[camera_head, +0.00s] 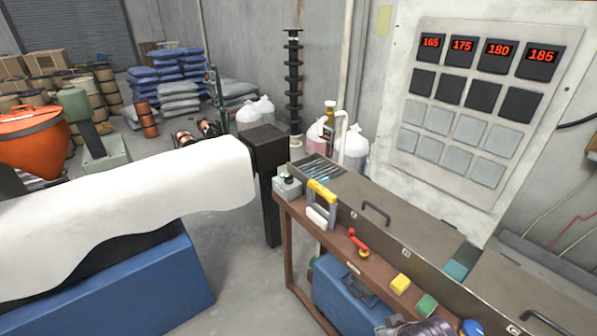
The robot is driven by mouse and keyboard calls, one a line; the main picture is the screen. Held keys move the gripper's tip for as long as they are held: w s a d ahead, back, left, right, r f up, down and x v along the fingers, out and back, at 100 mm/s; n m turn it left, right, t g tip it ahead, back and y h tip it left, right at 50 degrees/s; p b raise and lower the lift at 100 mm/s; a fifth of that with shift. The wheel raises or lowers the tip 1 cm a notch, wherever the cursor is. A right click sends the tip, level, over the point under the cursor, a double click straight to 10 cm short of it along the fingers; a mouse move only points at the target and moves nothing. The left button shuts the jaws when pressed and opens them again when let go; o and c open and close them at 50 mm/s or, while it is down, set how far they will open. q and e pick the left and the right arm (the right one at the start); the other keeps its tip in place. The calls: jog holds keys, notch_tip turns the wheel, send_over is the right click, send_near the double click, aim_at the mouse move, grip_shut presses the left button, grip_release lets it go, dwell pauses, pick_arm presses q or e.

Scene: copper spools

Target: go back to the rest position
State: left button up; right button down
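Neither of my grippers shows in the head view, and no arm of mine can be made out. Copper-coloured spools (184,136) lie on the floor at the back, near the wall. A workbench (290,236) with a brown front ledge runs from the middle to the lower right. A grey rounded object (425,327) is cut off by the bottom edge, and I cannot tell what it is.
A white sheet (120,215) drapes over a long form above a blue block (150,285) at left. A black post (266,185) stands at its end. A panel with red numbers (485,100) is at right. Bare floor (240,280) lies between block and bench.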

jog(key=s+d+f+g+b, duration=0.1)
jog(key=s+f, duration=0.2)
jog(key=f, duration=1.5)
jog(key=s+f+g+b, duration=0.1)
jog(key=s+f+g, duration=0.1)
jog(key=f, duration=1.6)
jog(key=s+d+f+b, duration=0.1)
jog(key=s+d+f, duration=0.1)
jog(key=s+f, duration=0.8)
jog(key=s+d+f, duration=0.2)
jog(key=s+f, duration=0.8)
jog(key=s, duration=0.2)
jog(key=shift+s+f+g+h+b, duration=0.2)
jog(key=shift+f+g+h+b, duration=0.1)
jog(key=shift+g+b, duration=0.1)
